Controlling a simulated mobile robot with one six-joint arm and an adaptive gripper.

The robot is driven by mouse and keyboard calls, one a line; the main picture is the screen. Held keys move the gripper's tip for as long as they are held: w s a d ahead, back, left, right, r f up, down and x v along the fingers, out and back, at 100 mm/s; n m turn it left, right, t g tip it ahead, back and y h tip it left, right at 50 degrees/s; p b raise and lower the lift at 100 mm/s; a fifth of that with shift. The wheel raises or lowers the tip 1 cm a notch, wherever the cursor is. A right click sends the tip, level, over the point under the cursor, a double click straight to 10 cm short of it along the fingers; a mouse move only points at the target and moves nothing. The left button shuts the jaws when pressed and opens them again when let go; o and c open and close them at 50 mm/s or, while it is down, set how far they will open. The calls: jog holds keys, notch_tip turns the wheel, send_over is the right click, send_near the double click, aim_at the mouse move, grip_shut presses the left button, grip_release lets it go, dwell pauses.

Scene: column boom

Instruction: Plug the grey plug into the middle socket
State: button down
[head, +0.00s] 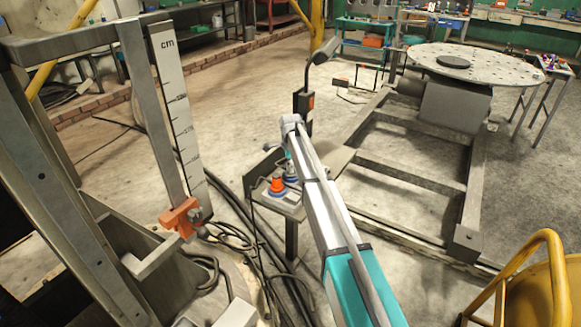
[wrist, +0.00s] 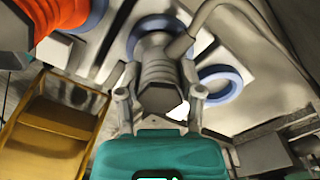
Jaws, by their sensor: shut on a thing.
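The grey plug (wrist: 158,75) is between the two fingers of my gripper (wrist: 160,93) in the wrist view, and the gripper is shut on it. A cable runs from the plug to the upper right. The plug's far end overlaps the blue ring of the middle socket (wrist: 135,38); I cannot tell whether it is seated. An empty blue-ringed socket (wrist: 238,82) lies to the right. An orange plug (wrist: 62,12) stands in a blue-ringed socket at the left. In the head view my gripper (head: 291,160) is over the small stand, and the grey plug is mostly hidden by my arm.
The small stand (head: 259,172) holds the sockets, with the orange plug also showing in the head view (head: 277,184). Black cables (head: 262,240) lie on the floor left of it. A post with an orange clamp (head: 181,216) stands left; a round perforated table (head: 475,58) stands right.

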dwell(0.4)
jog(key=shift+c, duration=0.8)
grip_release()
jog(key=shift+r, duration=0.2)
notch_tip(320, 180, up, 8)
jog(key=p, duration=0.7)
jog(key=shift+f+p, duration=0.25)
jog(key=shift+p, duration=0.15)
jog(key=s+d+r+n+p, duration=0.1)
jog(key=s+d+r+p, duration=0.4)
jog(key=r+p, duration=0.5)
jog(key=shift+d, duration=0.95)
jog(key=shift+s, duration=0.2)
jog(key=s+d+n, duration=0.4)
jog(key=s+n, duration=0.1)
jog(key=s, duration=0.6)
jog(key=s+d+r+n+p, duration=0.1)
jog(key=s+d+n, duration=0.3)
jog(key=s, duration=0.8)
jog(key=s+d+r+n+p, duration=0.1)
jog(key=s+d+n, duration=0.3)
jog(key=s, duration=0.7)
jog(key=shift+s+d+r+n, duration=0.15)
jog(key=shift+s+n, duration=0.25)
jog(key=shift+n, duration=0.7)
